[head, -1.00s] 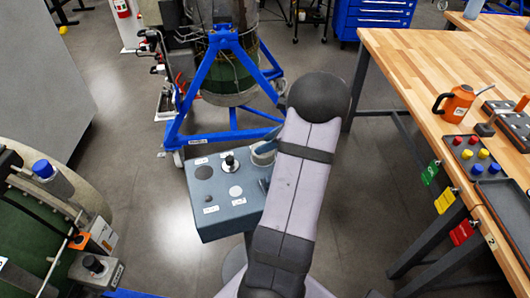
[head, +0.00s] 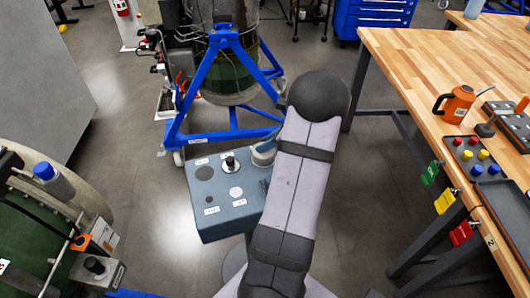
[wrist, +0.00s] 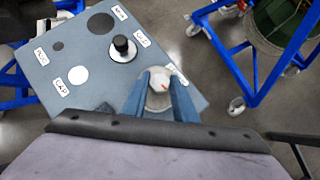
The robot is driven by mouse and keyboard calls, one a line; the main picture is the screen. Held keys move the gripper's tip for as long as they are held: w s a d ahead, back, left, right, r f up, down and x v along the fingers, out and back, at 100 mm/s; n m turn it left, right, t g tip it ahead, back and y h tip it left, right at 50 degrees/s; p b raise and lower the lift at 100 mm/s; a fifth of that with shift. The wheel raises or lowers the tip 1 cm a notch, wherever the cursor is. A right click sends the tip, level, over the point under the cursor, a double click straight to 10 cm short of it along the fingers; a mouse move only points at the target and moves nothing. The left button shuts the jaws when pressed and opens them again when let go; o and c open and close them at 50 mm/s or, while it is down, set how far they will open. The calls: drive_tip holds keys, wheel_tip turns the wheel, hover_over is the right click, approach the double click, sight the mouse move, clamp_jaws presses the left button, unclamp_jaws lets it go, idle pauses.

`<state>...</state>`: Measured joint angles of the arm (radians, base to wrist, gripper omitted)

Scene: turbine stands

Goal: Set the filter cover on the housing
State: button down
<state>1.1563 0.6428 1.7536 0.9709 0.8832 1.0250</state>
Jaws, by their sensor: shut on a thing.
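In the wrist view my gripper (wrist: 159,80) has its two blue fingers closed on a small whitish-grey round part with a red mark (wrist: 158,98), which may be the filter cover. The part is over the right edge of the grey labelled stand (wrist: 100,85); I cannot tell whether it touches the stand. I cannot clearly identify the housing; a green-and-beige turbine assembly (head: 50,215) with several fittings is at the left.
A black-knobbed part (head: 230,163) stands on the grey stand among dark and white discs. A blue turbine frame (head: 225,75) is behind it. A wooden bench (head: 430,75) with an orange pot (head: 457,103) is at the right. Open floor lies between the stand and left turbine.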

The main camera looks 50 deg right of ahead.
drive_tip(key=shift+a+p, duration=0.3)
drive_tip(key=shift+p, duration=0.15)
drive_tip(key=shift+w+r+p, duration=0.2)
drive_tip(key=shift+r+p, duration=0.1)
drive_tip(key=shift+r, duration=0.05)
drive_tip(key=shift+d+r, duration=0.15)
drive_tip(key=shift+r, duration=0.2)
drive_tip(key=shift+r+p, duration=0.95)
drive_tip(key=shift+p, duration=0.1)
